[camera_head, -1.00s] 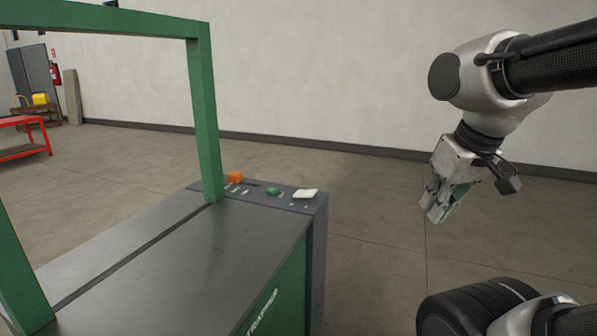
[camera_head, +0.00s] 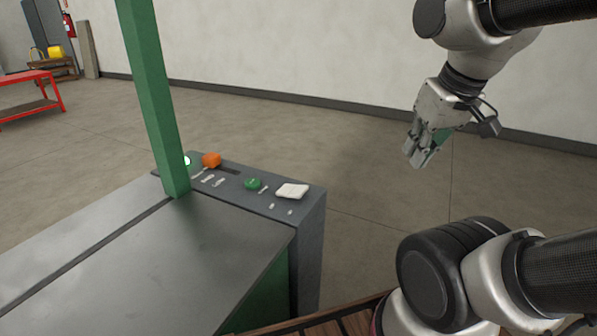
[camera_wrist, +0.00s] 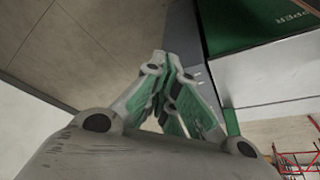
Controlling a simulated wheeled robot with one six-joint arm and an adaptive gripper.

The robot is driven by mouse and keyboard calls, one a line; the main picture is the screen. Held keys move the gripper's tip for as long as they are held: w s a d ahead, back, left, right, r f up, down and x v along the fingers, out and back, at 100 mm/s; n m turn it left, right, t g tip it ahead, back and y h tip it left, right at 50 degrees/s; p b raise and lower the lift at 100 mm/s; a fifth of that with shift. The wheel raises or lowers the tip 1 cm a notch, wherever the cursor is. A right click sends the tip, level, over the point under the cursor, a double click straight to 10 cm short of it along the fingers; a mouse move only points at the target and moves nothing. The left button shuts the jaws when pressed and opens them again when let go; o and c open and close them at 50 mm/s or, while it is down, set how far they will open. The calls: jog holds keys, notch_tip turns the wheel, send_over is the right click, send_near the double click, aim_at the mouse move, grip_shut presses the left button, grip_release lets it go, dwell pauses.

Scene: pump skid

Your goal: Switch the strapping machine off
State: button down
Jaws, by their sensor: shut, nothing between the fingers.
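The strapping machine has a dark grey top (camera_head: 130,265) and a green arch (camera_head: 152,95) in the head view. Its control panel (camera_head: 232,182) runs along the right end. On the panel are an orange knob or button (camera_head: 211,160), a green button (camera_head: 252,184) and a white rectangular piece (camera_head: 292,191). A green light (camera_head: 187,160) glows beside the arch post. My gripper (camera_head: 417,158) is shut and empty, in the air to the right of the panel and apart from it. In the wrist view, the machine's green side (camera_wrist: 255,25) shows at upper right, beyond the fingers.
A red table (camera_head: 32,95) stands far left, with a yellow item (camera_head: 56,52) on a wooden stand behind it. A pale wall closes the back. The floor between machine and wall is clear. A wooden slatted surface (camera_head: 330,325) shows at the bottom.

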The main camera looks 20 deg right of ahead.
jog(key=shift+w+d, duration=0.15)
jog(key=shift+w, duration=0.1)
jog(key=w+a+r+m+g, duration=0.1)
jog(key=w+a+m+g, duration=0.15)
jog(key=w, duration=0.65)
jog(key=w+a+r+m+g, duration=0.15)
jog(key=w+a, duration=0.25)
jog(key=w, duration=0.4)
jog(key=w+a+f+m+g+h, duration=0.1)
jog(key=w+a+f+m, duration=0.1)
jog(key=w+a+f, duration=0.3)
jog(key=w+a+f+m+g+h, duration=0.1)
jog(key=w+a+f+m, duration=0.2)
jog(key=w, duration=0.6)
notch_tip(320, 180, down, 2)
jog(key=shift+a+f, duration=0.2)
jog(key=shift+a, duration=1.05)
